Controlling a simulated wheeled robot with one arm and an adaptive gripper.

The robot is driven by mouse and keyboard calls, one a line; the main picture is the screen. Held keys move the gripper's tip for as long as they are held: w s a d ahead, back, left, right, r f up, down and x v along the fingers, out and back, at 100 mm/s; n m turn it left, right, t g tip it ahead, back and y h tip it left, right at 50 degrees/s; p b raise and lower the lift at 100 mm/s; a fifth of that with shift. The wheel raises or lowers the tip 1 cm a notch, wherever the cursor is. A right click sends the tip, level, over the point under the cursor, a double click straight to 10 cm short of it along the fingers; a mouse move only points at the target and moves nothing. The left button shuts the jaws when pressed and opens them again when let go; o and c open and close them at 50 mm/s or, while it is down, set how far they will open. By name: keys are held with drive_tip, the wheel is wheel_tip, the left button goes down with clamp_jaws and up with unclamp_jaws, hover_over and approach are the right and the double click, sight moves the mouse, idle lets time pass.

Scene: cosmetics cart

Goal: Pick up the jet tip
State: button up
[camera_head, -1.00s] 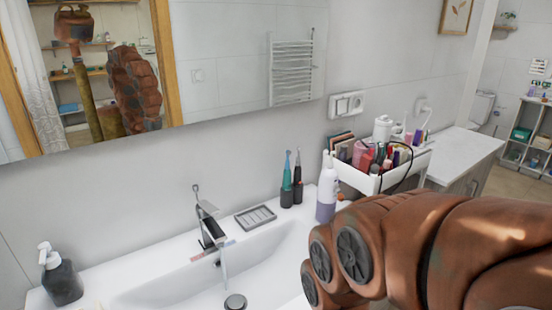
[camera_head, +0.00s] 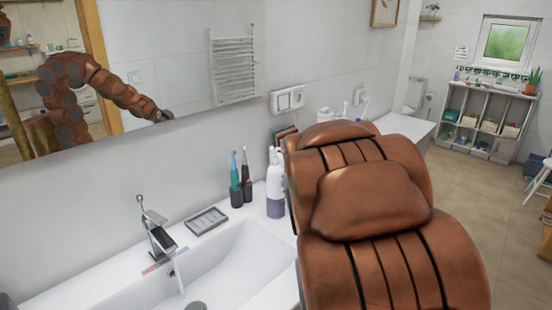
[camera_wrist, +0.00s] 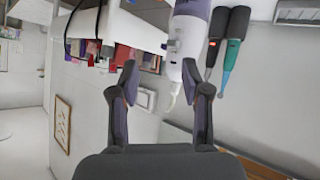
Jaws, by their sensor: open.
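The white jet tip (camera_wrist: 174,98) is a thin, slightly bent nozzle on the white and purple flosser, which hangs upside down in the wrist view. In the head view the flosser (camera_head: 275,192) stands upright at the back of the basin, close to my arm. My gripper (camera_wrist: 160,68) is open with nothing held. In the wrist view the jet tip shows between the fingers, nearer the right one; how far beyond them it is, I cannot tell. In the head view my arm hides the gripper.
Two electric toothbrushes (camera_head: 240,180) stand left of the flosser, with a soap dish (camera_head: 207,222) and running tap (camera_head: 155,235) farther left. The crowded white cart (camera_wrist: 125,25) is close by in the wrist view; in the head view my arm mostly hides it.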

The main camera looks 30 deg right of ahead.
sight(276, 157)
drive_tip(key=w+r+n+t+y, duration=0.1)
drive_tip(key=w+t+y, duration=0.1)
drive_tip(key=w, duration=0.1)
drive_tip(key=w+d+r+n+t+y+p, duration=0.1)
drive_tip(key=w+t+y, duration=0.1)
drive_tip(key=w+t, duration=0.1)
drive_tip(key=w+d+r+n+t+y, duration=0.1)
drive_tip(key=w+r+t+y, duration=0.1)
drive_tip(key=w, duration=0.1)
drive_tip(key=shift+w+d+t+p, duration=0.25)
drive_tip(key=shift+w+t+p, duration=0.05)
drive_tip(key=shift+w+t, duration=0.1)
drive_tip(key=shift+w+a+p, duration=0.15)
drive_tip(key=shift+w+p, duration=1)
drive_tip(key=shift+w, duration=1)
drive_tip(key=shift+w+f, duration=0.1)
drive_tip(key=shift+w, duration=0.25)
drive_tip(key=shift+a, duration=0.1)
drive_tip(key=c, duration=0.8)
